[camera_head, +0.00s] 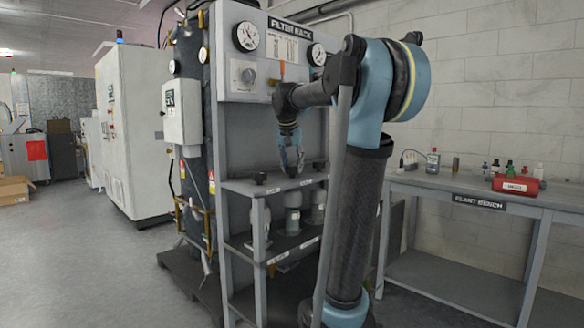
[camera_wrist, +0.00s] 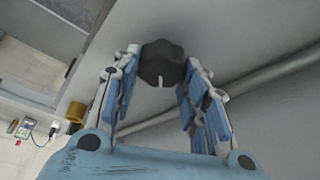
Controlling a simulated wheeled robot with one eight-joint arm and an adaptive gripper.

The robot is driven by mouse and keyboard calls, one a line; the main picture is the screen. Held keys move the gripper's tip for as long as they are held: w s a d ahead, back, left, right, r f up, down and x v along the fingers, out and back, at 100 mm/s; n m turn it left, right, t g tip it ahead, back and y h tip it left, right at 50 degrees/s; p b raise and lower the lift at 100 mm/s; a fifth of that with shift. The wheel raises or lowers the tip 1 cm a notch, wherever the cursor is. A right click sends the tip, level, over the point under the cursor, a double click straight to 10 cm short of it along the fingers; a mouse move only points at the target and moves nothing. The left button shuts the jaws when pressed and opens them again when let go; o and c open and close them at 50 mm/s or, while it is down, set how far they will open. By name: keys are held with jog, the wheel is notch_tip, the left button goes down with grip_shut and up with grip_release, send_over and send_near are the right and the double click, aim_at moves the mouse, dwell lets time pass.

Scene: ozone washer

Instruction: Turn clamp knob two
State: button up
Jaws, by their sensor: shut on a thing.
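Three black clamp knobs stand in a row on the upper shelf of the filter rack (camera_head: 240,187): a left knob (camera_head: 259,178), a middle knob (camera_head: 292,171) and a right knob (camera_head: 318,165). My gripper (camera_head: 292,165) points down over the middle knob, clamp knob two. In the wrist view the lobed black knob (camera_wrist: 163,64), with a pale mark on its near side, sits between the fingertips of my gripper (camera_wrist: 162,62), which are shut on it. The fingers partly hide its sides.
Grey filter housings (camera_head: 292,213) stand on the lower shelf beneath the knobs. Gauges (camera_head: 246,37) and a panel are above. Open floor (camera_head: 110,260) lies at left.

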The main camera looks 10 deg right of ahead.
jog(key=m, duration=0.2)
jog(key=m+g+h, duration=0.1)
jog(key=m, duration=0.1)
jog(key=shift+w+a+m, duration=0.1)
jog(key=shift+a+m, duration=0.05)
jog(key=shift+m, duration=0.15)
jog(key=shift+m+g+h, duration=0.5)
jog(key=shift+m+g, duration=0.3)
jog(key=shift+m, duration=1.2)
jog(key=o, duration=1.1)
